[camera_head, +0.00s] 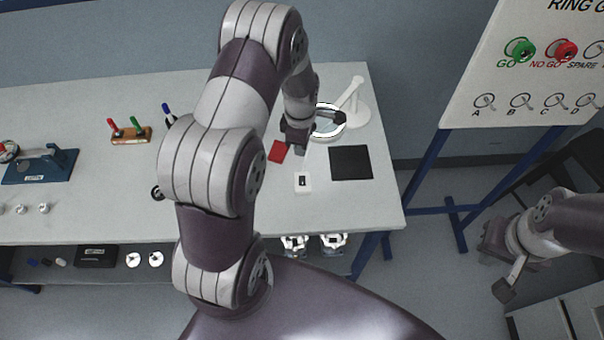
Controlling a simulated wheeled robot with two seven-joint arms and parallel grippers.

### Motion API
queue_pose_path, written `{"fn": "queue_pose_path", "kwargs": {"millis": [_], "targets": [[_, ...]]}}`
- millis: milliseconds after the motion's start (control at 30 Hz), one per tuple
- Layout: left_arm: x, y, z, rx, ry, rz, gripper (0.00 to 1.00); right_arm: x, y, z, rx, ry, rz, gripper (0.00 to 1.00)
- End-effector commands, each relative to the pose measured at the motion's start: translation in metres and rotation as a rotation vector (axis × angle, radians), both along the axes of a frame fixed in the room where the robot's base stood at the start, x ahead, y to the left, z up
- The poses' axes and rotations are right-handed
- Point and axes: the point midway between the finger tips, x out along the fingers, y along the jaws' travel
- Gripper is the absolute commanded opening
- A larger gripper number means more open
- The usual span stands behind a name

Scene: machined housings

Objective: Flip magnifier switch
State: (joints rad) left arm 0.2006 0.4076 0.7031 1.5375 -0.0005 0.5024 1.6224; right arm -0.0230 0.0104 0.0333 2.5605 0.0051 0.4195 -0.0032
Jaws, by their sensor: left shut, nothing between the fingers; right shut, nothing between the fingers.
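The magnifier (342,115) stands at the back right of the table, with a white ring around its lens and a white arm on a round base. A small white switch box (303,187) with a black part on top lies in front of it; which way the switch is set is too small to tell. My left gripper (299,150) is shut and empty, above the table just left of the magnifier ring and behind the switch box, apart from the box. My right gripper (503,291) is shut and empty, off to the right of the table, over the floor.
A black mat (351,163) lies right of the switch box, and a red piece (278,151) lies beside my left gripper. A marker holder (131,137) and a blue fixture (40,168) stand further left. A ring gauge board (500,95) stands at the right.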

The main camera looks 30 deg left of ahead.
Motion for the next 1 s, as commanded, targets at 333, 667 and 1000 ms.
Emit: {"fn": "queue_pose_path", "kwargs": {"millis": [333,667,1000], "targets": [[0.005,0.001,0.003,0.001,-0.009,0.303,0.00,0.000,0.000,-0.001,0.000,0.000,0.000,0.00],[0.005,0.001,-0.003,0.002,-0.010,0.300,0.00,0.000,0.000,-0.007,0.000,0.000,0.000,0.00],[0.005,0.001,-0.061,0.001,-0.009,0.299,0.00,0.000,0.000,-0.055,0.000,0.000,0.000,0.00]]}}
